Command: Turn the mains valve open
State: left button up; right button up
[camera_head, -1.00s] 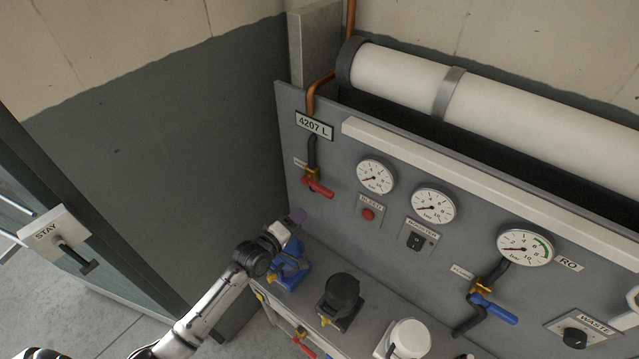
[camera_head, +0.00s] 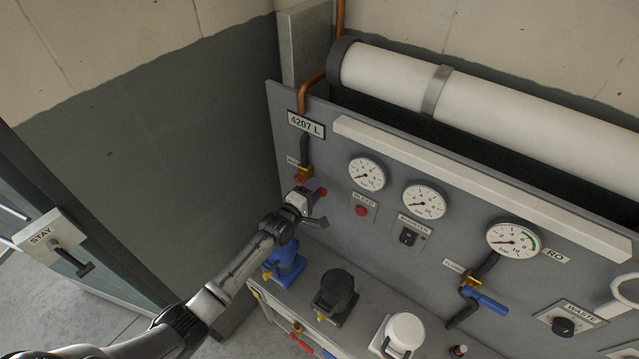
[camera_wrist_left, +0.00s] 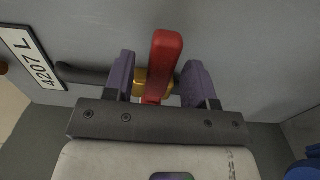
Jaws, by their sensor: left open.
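The mains valve has a red lever (camera_wrist_left: 165,58) on a brass body (camera_wrist_left: 141,82), fed by a dark pipe under the 4207 L plate. In the head view a little of the red (camera_head: 298,178) shows beside the brass body (camera_head: 305,170); my gripper hides most of the lever. My left gripper (camera_head: 316,194) is at the valve, open. In the left wrist view its two purple fingers (camera_wrist_left: 160,80) stand on either side of the red lever, with gaps between lever and fingers. My right gripper is not in view.
The grey panel carries dial gauges (camera_head: 424,201), a red bleed button (camera_head: 361,211), a booster switch (camera_head: 408,237) and a blue-handled valve (camera_head: 486,299). Below it, a ledge holds a blue fitting (camera_head: 284,262), a black one (camera_head: 335,290) and a white one (camera_head: 404,332).

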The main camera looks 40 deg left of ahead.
pick_arm(q)
jog(key=shift+w, duration=1.6)
jog(key=shift+c, duration=0.2)
grip_shut()
